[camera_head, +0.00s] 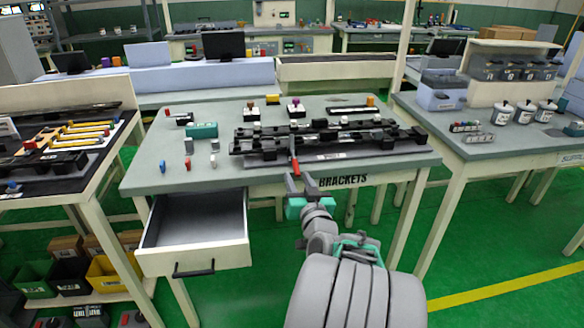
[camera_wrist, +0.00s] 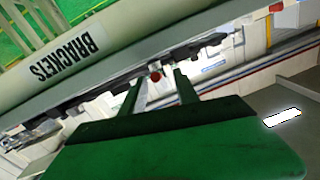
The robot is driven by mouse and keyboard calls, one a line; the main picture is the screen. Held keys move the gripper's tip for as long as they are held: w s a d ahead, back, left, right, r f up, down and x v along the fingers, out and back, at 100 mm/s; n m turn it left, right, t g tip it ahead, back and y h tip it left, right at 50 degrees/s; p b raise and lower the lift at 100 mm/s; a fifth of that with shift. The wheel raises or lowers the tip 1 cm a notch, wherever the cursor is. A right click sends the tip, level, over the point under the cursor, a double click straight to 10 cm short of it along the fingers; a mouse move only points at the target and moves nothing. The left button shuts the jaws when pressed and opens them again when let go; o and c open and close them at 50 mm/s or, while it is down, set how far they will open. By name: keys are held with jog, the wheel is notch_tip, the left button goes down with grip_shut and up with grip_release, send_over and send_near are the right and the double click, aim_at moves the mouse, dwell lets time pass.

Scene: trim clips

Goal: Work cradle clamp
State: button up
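The cradle (camera_head: 345,138) is a long black fixture lying on a grey plate along the front half of the middle table. A red clamp handle (camera_head: 294,164) sticks out over the table's front edge. In the wrist view its red end (camera_wrist: 155,76) shows between and beyond my two fingertips. My gripper (camera_head: 299,182) is just in front of the table edge, close to the handle. In the wrist view my gripper (camera_wrist: 158,78) has its fingers apart with a clear gap. I cannot tell whether either finger touches the handle. The clamp's jaw is not clear.
An empty open drawer (camera_head: 196,232) juts out front left of the table. Small parts (camera_head: 188,150) and a teal block (camera_head: 202,131) stand on the table's left side. Side tables with trim parts (camera_head: 78,140) and white pots (camera_head: 503,113) flank it.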

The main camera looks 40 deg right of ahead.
aim_at(294, 166)
jog(key=x, duration=0.7)
jog(key=shift+d+p, duration=0.35)
jog(key=shift+d, duration=0.1)
jog(key=shift+c, duration=0.4)
grip_shut()
jog(key=shift+a, duration=0.1)
